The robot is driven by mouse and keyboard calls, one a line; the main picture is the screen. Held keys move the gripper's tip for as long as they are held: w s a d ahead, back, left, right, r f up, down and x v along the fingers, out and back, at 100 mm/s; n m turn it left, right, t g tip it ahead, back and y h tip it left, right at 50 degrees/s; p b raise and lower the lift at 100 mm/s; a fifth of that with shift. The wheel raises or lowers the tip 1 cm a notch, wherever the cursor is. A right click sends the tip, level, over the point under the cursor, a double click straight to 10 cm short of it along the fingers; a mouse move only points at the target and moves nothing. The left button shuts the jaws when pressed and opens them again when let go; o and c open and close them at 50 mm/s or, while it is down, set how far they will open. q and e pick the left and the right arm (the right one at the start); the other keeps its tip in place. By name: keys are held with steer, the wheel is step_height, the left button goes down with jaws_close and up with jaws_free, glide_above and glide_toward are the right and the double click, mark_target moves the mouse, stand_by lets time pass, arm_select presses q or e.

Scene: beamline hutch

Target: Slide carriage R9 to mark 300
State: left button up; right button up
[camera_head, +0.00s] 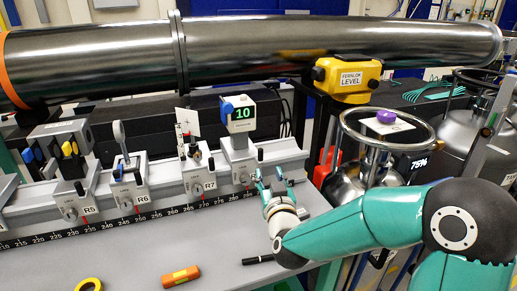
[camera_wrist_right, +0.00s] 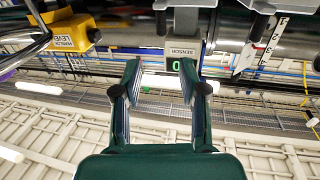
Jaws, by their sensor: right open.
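Several carriages sit on a grey rail. The rightmost carriage (camera_head: 238,155) carries a sensor box with a green "10" display (camera_head: 241,114); its name label is not readable behind my gripper, so I cannot confirm it is R9. It stands around 280 to 290 on the black scale strip (camera_head: 150,215). Mark 300 is not readable. My right gripper (camera_head: 272,178) is open in front of this carriage's lower right side. In the right wrist view my open fingers (camera_wrist_right: 160,68) have nothing visibly held between them, and the sensor box (camera_wrist_right: 184,52) appears beyond them. My left gripper is out of view.
Carriages R5 (camera_head: 76,200), R6 (camera_head: 131,185) and R7 (camera_head: 197,177) stand further left. A yellow level (camera_head: 346,77) and a steel dewar (camera_head: 350,185) are at right.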

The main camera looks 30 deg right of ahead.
mark_target(261, 152)
steer(key=p+x, duration=0.3)
steer(key=x, duration=1)
steer(key=shift+w, duration=0.2)
jaws_close()
